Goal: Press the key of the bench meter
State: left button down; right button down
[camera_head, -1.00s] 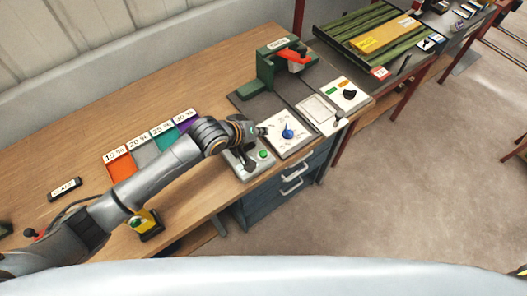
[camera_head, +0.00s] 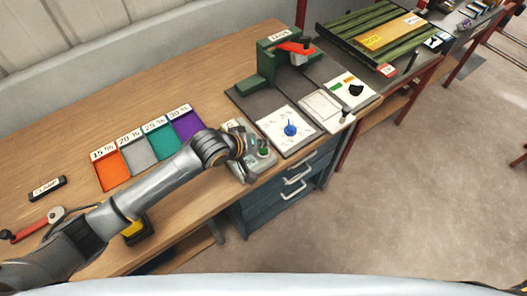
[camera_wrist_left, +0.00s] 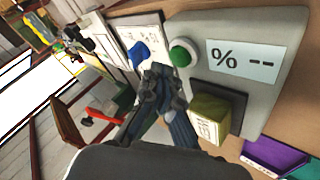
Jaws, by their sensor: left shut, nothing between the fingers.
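The bench meter (camera_head: 235,128) is a light grey box on the wooden bench, partly hidden by my left arm in the head view. In the left wrist view, its grey body (camera_wrist_left: 265,25) has a display reading "% --". Its round green key (camera_wrist_left: 183,52) sits in a white ring beside the display; the key also shows in the head view (camera_head: 264,153). My left gripper (camera_wrist_left: 158,72) is shut and empty, its tips just beside the key in the picture. I cannot tell the height gap. My right gripper is not in view.
A pale yellow block (camera_wrist_left: 210,112) rests on the meter's dark plate. A white panel with a blue knob (camera_head: 290,130) lies right of the meter. A green stand with a red lever (camera_head: 296,47) is behind. Coloured trays (camera_head: 108,178) lie to the left.

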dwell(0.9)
pick_arm(q)
jog(key=shift+f, duration=0.15)
dwell(0.4)
jog(key=shift+f, duration=0.25)
jog(key=shift+f, duration=0.1)
